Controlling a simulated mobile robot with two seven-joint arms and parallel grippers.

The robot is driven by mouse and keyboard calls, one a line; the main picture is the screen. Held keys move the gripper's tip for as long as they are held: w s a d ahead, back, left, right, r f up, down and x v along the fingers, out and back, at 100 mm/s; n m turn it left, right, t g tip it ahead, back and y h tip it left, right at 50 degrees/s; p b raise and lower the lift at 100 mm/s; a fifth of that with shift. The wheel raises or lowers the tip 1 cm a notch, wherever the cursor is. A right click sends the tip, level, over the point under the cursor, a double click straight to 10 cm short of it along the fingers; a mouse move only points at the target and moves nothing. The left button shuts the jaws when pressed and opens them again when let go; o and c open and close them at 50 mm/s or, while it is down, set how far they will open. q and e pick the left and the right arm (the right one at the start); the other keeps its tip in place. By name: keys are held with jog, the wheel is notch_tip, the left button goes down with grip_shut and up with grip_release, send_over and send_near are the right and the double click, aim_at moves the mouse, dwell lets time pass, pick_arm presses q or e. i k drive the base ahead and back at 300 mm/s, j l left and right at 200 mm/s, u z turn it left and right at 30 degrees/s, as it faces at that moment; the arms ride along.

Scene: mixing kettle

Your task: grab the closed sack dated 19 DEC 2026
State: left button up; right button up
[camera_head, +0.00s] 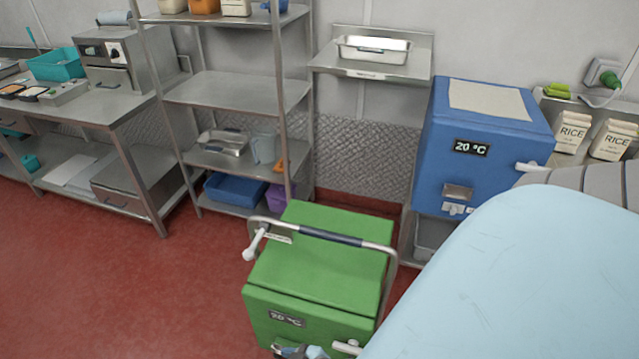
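Two white sacks marked RICE stand on a surface at the far right, behind the blue box. The left sack (572,132) is upright and looks closed. The right sack (613,140) stands close beside it and also looks closed. Any dates on them are too small to read, so I cannot tell whether either says 19 DEC 2026. Neither of my grippers shows in the head view.
A green box (320,265) with a handle stands on the red floor at centre. A large pale blue surface, whose owner I cannot tell, blocks the lower right. The floor at left is clear.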

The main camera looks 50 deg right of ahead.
aim_at(570, 129)
jog(key=z, duration=0.75)
jog(key=l+z, duration=0.2)
jog(key=z, duration=0.3)
jog(key=k+l+z, duration=0.1)
jog(key=l+z, duration=0.15)
jog(key=z, duration=0.2)
jog(key=l+z, duration=0.2)
jog(key=z, duration=0.3)
jog(key=i+l+z, duration=0.2)
jog(key=l, duration=0.15)
jog(key=l+z, duration=0.15)
jog(key=l, duration=0.2)
jog(key=i+l+z, duration=0.2)
jog(key=l, duration=0.15)
jog(key=i+l, duration=0.1)
jog(key=l, duration=0.35)
jog(key=i, duration=0.05)
